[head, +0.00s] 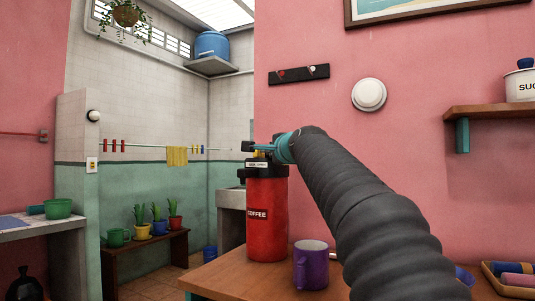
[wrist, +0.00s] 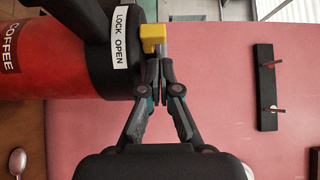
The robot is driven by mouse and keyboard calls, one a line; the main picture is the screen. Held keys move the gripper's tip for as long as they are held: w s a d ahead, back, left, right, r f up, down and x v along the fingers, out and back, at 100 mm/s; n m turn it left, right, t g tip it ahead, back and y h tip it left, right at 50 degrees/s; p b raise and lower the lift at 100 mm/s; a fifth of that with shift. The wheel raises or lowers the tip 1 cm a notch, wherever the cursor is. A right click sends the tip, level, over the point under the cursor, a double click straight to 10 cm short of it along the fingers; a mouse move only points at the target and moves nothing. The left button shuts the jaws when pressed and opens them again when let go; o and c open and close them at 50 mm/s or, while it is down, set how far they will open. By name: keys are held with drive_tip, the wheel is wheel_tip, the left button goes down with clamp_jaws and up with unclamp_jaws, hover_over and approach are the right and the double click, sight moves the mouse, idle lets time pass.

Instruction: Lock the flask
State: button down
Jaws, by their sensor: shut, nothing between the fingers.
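The flask (head: 267,215) is a red cylinder marked COFFEE with a black top, standing upright on the wooden table. In the wrist view the flask (wrist: 45,45) lies sideways across the upper left. Its white label (wrist: 121,37) reads LOCK OPEN. A yellow tab (wrist: 152,38) sticks out of the black top beside the label, around its middle and a little towards OPEN. My gripper (wrist: 158,64) is shut and empty, its tips close to the tab on the OPEN side. I cannot tell if they touch it. In the head view my gripper (head: 262,149) is at the flask's top.
A purple mug (head: 311,265) stands on the table (head: 225,275) just right of the flask. A spoon (wrist: 17,162) lies on the table in the wrist view. A hook rack (head: 299,74) and a shelf (head: 490,111) are on the pink wall behind.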

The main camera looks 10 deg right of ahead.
drive_tip(key=s+d+b, duration=0.2)
drive_tip(key=s+d, duration=0.1)
drive_tip(key=s, duration=0.8)
drive_tip(key=shift+s+b, duration=0.3)
drive_tip(key=shift+b, duration=0.05)
drive_tip(key=shift+s+a, duration=0.1)
